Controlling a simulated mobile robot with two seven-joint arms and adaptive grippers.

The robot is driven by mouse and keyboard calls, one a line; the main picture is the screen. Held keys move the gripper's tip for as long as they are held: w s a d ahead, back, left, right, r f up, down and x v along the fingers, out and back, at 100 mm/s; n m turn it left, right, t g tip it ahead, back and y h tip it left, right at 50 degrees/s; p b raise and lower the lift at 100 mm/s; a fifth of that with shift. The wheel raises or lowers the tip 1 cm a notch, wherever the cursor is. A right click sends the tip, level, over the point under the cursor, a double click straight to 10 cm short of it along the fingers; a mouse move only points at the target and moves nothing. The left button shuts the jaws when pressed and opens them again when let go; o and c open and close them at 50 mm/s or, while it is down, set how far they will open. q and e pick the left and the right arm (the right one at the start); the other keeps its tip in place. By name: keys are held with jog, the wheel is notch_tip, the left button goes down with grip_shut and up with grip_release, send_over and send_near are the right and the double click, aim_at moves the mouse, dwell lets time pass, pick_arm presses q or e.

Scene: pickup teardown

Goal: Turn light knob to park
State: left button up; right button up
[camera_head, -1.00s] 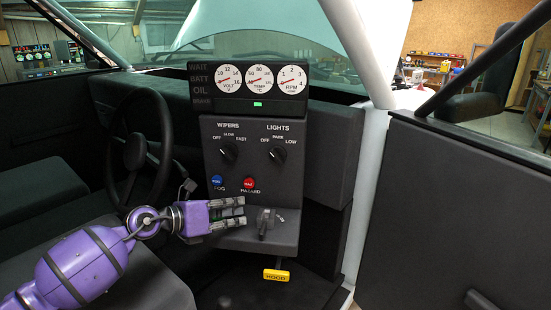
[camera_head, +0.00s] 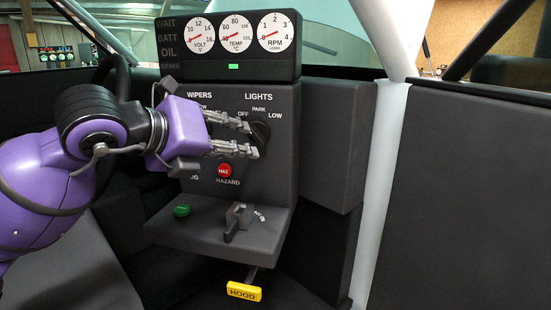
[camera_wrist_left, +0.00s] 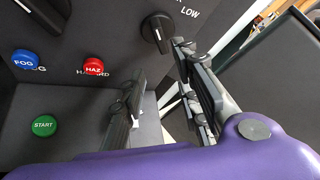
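The black lights knob (camera_head: 261,133) sits on the dark dash panel under the LIGHTS label, with OFF, PARK and LOW printed around it. It also shows at the top of the left wrist view (camera_wrist_left: 157,31), near the tip of the right-hand finger. My left gripper (camera_head: 251,138) is open, its two fingers pointing right, one above the other, with tips at the knob's left side. I cannot tell whether they touch it. The fingers partly cover the knob, and its exact setting is unclear. My right gripper is not in view.
The blue fog button (camera_wrist_left: 23,62) shows in the wrist view. My gripper largely hides the wipers knob. Gauges (camera_head: 235,33) are above.

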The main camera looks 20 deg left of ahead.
aim_at(252, 134)
pick_arm(q)
jog(key=w, duration=0.2)
jog(key=w+n+y, duration=0.1)
jog(key=w, duration=0.1)
jog(key=w+n+t, duration=0.1)
jog(key=w, duration=0.1)
jog(key=shift+r+y, duration=0.25)
jog(key=shift+y, duration=0.05)
grip_shut()
